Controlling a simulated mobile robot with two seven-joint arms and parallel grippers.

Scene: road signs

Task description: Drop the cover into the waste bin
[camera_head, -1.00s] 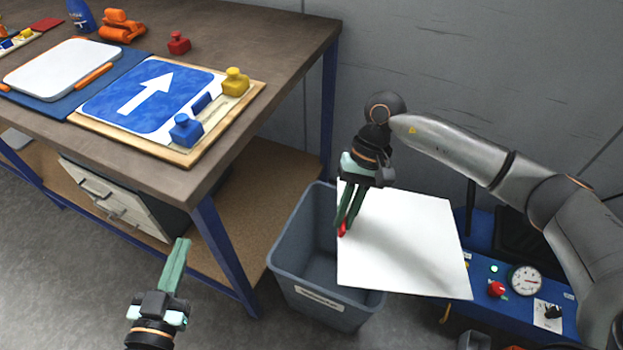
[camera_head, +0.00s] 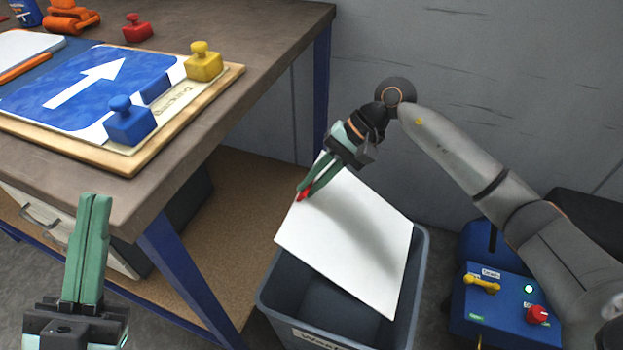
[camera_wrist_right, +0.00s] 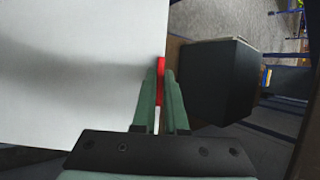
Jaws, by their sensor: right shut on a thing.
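The cover is a white sheet (camera_head: 350,235) with a small red tab (camera_head: 303,192) at its edge. My right gripper (camera_head: 307,190) is shut on the red tab. The sheet hangs tilted over the opening of the grey waste bin (camera_head: 268,307), its lower corner within the bin's outline; I cannot tell how far inside it reaches. In the right wrist view the sheet (camera_wrist_right: 75,70) fills the left side, and the red tab (camera_wrist_right: 161,68) sits between the fingers. My left gripper (camera_head: 92,200) is at the lower left, fingers together and empty, apart from the bin.
The workbench (camera_head: 260,40) is at the left, carrying a blue arrow sign (camera_head: 80,85), a yellow stamp (camera_head: 203,62) and a blue stamp (camera_head: 128,122). Its blue leg (camera_head: 185,270) stands left of the bin. A blue control box (camera_head: 500,310) is to the right.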

